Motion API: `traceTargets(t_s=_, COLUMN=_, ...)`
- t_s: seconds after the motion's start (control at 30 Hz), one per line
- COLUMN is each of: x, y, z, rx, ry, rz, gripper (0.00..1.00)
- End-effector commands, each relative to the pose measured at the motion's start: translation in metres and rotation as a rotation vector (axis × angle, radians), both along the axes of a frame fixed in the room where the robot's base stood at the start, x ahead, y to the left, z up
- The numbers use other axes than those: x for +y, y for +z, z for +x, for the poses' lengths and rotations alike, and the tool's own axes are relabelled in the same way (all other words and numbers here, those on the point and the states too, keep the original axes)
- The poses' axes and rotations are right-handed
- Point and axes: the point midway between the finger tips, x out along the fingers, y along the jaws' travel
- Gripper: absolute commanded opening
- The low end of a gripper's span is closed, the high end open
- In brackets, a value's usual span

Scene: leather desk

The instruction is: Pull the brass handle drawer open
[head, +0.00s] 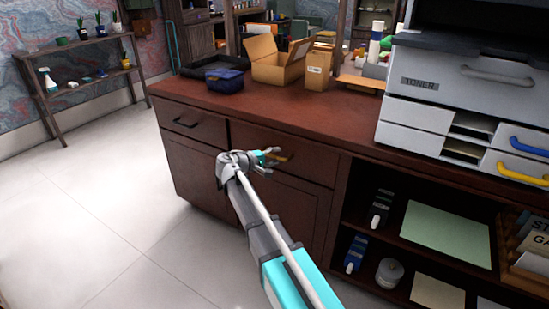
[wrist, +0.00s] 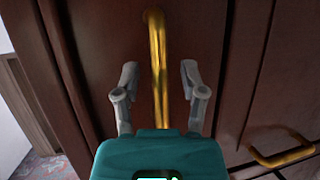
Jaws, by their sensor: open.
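The brass handle (head: 284,158) is on the front of the right upper drawer (head: 312,163) of the dark red-brown desk. The drawer front looks flush with the desk. In the wrist view the brass handle (wrist: 157,45) runs upright in the picture, between the two grey fingers. My gripper (head: 268,158) is open in front of the drawer; its fingers (wrist: 159,75) are on either side of the handle, with a gap on both sides. I see no finger touching the handle. Part of the handle is hidden behind my gripper in the head view.
A dark handle (head: 186,123) is on the left drawer. Another brass handle (wrist: 283,150) is at the lower right of the wrist view. Open shelves (head: 440,230) are at the right. Boxes (head: 277,62) and a grey toner unit (head: 460,80) stand on top. The floor (head: 110,210) at left is clear.

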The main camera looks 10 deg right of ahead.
Motion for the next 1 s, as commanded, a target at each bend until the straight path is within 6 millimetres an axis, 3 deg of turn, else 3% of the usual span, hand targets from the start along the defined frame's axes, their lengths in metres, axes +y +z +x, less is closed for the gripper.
traceTargets(t_s=0.13, x=0.0, y=0.0001, z=-0.0001, rx=0.0, ry=0.0, rz=0.0, gripper=0.54)
traceTargets(t_s=0.43, x=0.0001, y=0.0001, z=-0.0002, rx=0.0, ry=0.0, rz=0.0, gripper=0.0)
traceTargets(t_s=1.0, x=0.0034, y=-0.0002, z=0.0041, rx=0.001, ry=-0.003, rz=0.0, gripper=0.0)
